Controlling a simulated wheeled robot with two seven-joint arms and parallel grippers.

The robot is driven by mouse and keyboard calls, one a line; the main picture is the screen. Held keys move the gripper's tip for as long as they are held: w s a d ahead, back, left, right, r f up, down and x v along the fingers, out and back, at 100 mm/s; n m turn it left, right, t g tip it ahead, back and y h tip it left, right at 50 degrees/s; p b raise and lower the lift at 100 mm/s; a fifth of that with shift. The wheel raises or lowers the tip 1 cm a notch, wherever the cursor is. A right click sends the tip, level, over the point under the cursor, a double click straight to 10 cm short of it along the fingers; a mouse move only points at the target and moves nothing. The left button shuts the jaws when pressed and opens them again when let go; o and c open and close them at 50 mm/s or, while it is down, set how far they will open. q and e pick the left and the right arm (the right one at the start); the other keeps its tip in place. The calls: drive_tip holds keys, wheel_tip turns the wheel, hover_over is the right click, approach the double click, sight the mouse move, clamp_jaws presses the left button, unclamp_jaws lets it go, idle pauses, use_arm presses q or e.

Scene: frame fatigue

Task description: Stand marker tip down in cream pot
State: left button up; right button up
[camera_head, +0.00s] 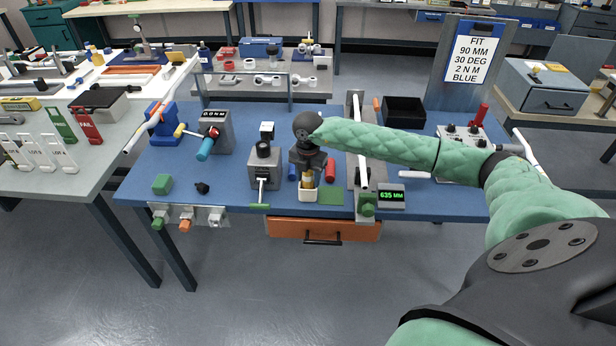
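A small cream pot (308,194) stands near the front edge of the blue table, beside a green square. My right gripper (307,172) points down just above the pot. A short amber piece (308,181) shows between its fingertips and the pot's mouth. It may be the marker, but it is too small and too covered to be sure. I cannot tell whether the fingers grip it or whether it touches the pot's floor. My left gripper is not in view.
A red cylinder (331,167) and a blue one (293,171) flank the gripper closely. A grey box device (264,166) stands left of the pot, and a metal rail (357,160) and a display (391,196) to its right.

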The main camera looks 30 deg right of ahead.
drive_tip(key=shift+o, duration=0.2)
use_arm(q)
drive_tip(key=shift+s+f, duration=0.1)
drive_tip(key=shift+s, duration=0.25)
